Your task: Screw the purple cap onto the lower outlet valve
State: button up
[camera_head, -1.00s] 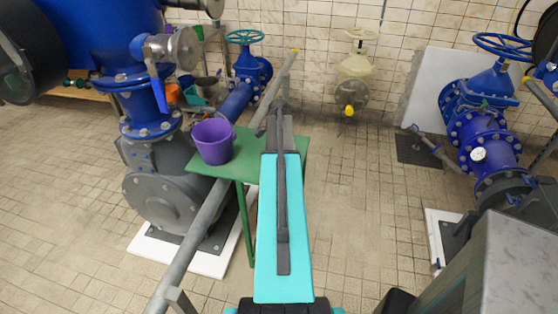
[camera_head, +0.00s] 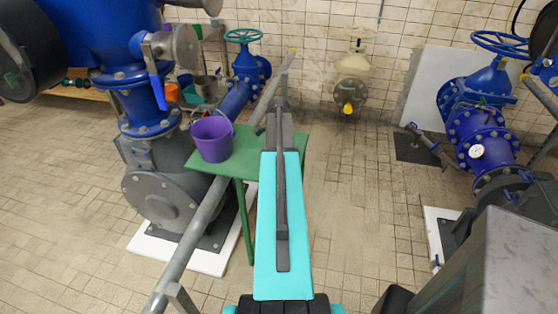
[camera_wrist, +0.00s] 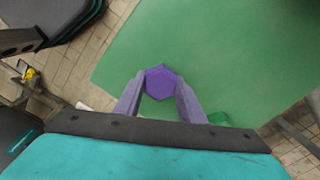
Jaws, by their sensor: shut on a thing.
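The purple cap (camera_wrist: 161,80) is a small hexagon in the wrist view. It sits between the tips of my gripper (camera_wrist: 160,88), which is shut on it above a green surface. In the head view my arm hides the gripper and the cap. Several valves are in view; I cannot tell which is the lower outlet valve. One has a blue lever (camera_head: 157,88) at the left. A pale valve with a yellow part (camera_head: 348,107) stands at the back wall.
A green table (camera_head: 262,160) stands beside my arm, with a purple bucket (camera_head: 212,140) on its left part. A grey rail (camera_head: 197,228) runs past it. Blue pipework (camera_head: 482,135) stands at the right. The tiled floor between is clear.

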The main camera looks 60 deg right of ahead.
jog(key=shift+w+d+r+p, duration=0.3)
jog(key=shift+w+d+p, duration=0.1)
jog(key=shift+p, duration=0.3)
jog(key=shift+s+a+r+p, duration=0.15)
jog(key=shift+r+p, duration=0.25)
jog(key=shift+r, duration=0.35)
jog(key=shift+r+p, duration=0.7)
jog(key=shift+r, duration=0.6)
